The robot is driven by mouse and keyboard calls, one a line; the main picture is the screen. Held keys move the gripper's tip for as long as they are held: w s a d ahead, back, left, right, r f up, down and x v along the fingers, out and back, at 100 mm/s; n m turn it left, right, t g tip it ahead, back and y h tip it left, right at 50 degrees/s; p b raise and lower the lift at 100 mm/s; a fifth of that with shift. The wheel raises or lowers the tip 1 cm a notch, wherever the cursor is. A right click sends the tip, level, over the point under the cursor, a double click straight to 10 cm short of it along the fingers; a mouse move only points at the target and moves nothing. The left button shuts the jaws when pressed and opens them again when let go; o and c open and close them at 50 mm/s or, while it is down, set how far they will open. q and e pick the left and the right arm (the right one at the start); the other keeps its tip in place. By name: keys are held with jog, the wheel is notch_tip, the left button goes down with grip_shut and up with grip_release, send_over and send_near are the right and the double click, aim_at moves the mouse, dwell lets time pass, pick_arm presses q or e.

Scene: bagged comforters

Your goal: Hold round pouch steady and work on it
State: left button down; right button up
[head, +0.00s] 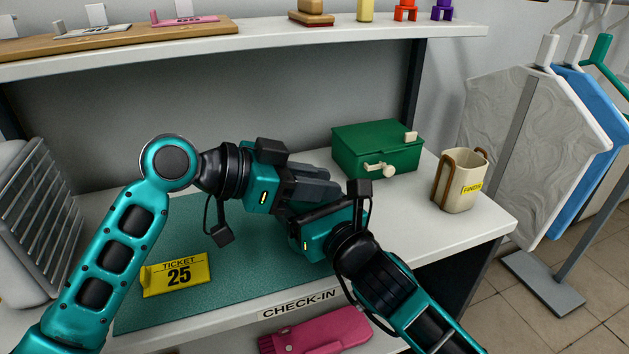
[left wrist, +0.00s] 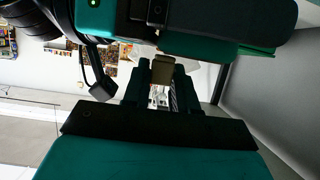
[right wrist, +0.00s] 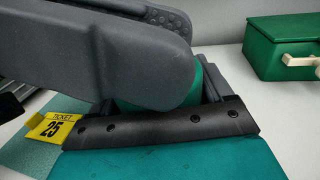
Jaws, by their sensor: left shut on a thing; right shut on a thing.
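My left gripper (head: 322,190) and right gripper (head: 300,210) meet above the counter, one crossing in front of the other. The round pouch is hidden behind them in the head view. In the right wrist view a rounded teal-green piece, apparently the pouch (right wrist: 205,82), sits between my right fingers, mostly covered by a dark grey left finger. In the left wrist view a small tan tab (left wrist: 162,69) lies between my left fingers, beside a dark green edge. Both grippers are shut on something. Whether the pouch is open cannot be seen.
A green box (head: 376,150) with a cream handle and a cream cup (head: 460,182) stand at the right of the counter. A yellow ticket sign (head: 177,275) stands on the teal mat (head: 235,282). A pink item (head: 318,333) lies below the counter edge. A shelf (head: 250,42) runs above.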

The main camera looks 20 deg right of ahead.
pick_arm(q)
jog(key=c, duration=1)
grip_release()
jog(key=shift+o, duration=0.2)
jog(key=v, duration=1.2)
pick_arm(e)
jog(key=o, duration=0.9)
jog(key=shift+o, duration=0.2)
jog(key=shift+s, duration=0.1)
